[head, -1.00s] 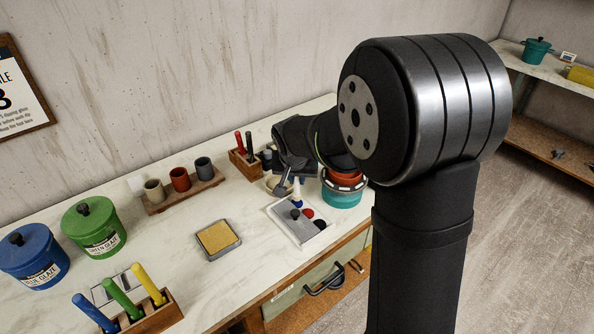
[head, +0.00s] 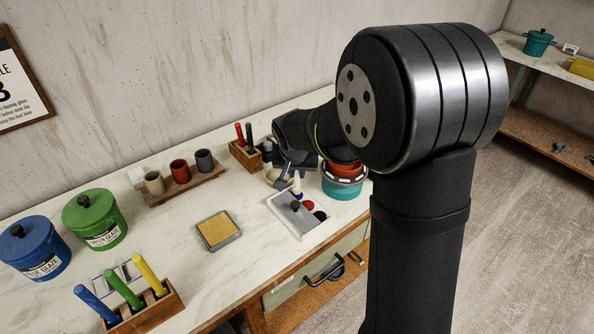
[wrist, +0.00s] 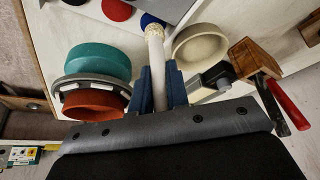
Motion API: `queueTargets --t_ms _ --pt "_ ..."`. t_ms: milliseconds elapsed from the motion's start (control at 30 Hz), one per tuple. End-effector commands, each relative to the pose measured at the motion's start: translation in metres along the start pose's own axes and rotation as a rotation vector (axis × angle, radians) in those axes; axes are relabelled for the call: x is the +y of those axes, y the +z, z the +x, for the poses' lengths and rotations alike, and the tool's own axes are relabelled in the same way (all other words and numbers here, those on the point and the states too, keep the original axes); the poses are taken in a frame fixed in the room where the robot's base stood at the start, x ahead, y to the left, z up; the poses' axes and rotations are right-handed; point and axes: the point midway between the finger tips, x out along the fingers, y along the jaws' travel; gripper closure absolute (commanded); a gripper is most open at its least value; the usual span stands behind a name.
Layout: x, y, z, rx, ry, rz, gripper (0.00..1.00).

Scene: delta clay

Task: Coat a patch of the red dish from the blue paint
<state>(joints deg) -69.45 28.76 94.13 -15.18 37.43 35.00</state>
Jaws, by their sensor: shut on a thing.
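My gripper (wrist: 160,92) is shut on a white-handled tool (wrist: 157,68) with a pale, rough tip, seen between blue fingers in the wrist view. The tip points at the blue paint (wrist: 151,20), a round blue pad partly hidden behind it. I cannot tell whether they touch. The red dish (wrist: 92,104) is left of my gripper in the wrist view, by a teal pot (wrist: 97,62). In the head view the red dish (head: 346,168) sits above the teal pot, partly hidden by my arm. I see no blue on the dish's visible side.
The white tray (head: 283,208) also holds a red pad (head: 306,205) and a dark pad. A cream bowl (wrist: 201,48) and a wooden holder (wrist: 250,58) with red and dark handles stand right of my gripper. A yellow sponge tray (head: 218,230) lies on open bench.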

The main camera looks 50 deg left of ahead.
Motion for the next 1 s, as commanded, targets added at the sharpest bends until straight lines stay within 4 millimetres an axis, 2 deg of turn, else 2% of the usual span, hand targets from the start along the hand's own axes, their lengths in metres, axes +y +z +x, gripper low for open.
queueTargets --t_ms 1000 --pt "0.0 0.0034 0.0084 0.0 0.0 0.0 1.0"
